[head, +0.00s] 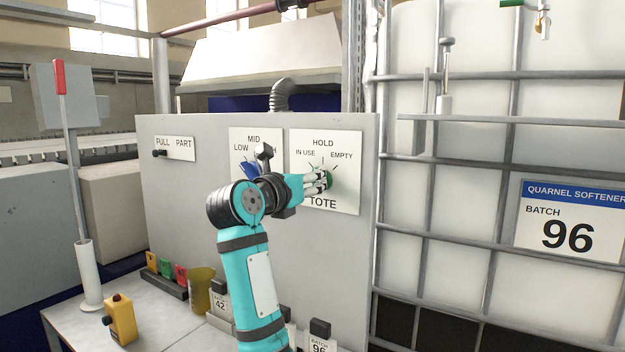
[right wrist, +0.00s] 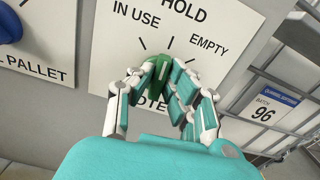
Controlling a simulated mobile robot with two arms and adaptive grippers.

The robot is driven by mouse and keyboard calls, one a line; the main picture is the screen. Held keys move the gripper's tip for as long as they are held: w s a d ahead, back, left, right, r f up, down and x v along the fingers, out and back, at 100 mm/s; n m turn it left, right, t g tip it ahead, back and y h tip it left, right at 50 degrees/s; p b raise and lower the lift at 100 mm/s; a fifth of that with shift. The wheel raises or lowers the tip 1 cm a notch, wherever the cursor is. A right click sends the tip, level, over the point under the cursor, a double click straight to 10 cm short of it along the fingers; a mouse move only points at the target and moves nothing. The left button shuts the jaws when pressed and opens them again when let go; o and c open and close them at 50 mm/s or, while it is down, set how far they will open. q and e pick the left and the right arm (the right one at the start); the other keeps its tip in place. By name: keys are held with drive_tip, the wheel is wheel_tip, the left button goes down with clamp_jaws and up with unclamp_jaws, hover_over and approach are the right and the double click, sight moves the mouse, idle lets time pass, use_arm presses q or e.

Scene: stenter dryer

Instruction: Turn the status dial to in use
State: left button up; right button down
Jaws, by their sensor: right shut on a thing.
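The status dial is a green knob (head: 327,179) on a white plate (head: 347,200) marked HOLD at the top, IN USE at the upper left, EMPTY at the upper right and TOTE below. My right gripper (head: 316,182) is shut on the knob, with its fingers on both sides of it. The green knob (right wrist: 160,75) also shows between the fingers in the right wrist view, below the three tick marks. The fingers hide part of it, and I cannot tell for sure which mark it points to. My left gripper is not in view.
A blue dial (head: 250,170) on a MID/LOW plate is left of my wrist. A FULL/PART switch (head: 160,153) is farther left. A caged white tank (head: 470,180) stands close on the right. The bench below holds a yellow device (head: 121,320) and an amber beaker (head: 200,290).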

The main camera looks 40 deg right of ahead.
drive_tip(key=shift+n, duration=0.3)
drive_tip(key=shift+w+a+f+n+p, duration=0.15)
drive_tip(key=shift+n+p, duration=0.75)
drive_tip(key=shift+n, duration=1)
drive_tip(key=shift+w+d+r+n+p, duration=0.15)
drive_tip(key=shift+n+p, duration=0.75)
drive_tip(key=shift+n, duration=1)
drive_tip(key=shift+a+f, duration=0.1)
drive_tip(key=shift+f, duration=0.05)
drive_tip(key=c, duration=1.3)
unclamp_jaws()
drive_tip(key=v, duration=0.7)
drive_tip(key=shift+a, duration=0.35)
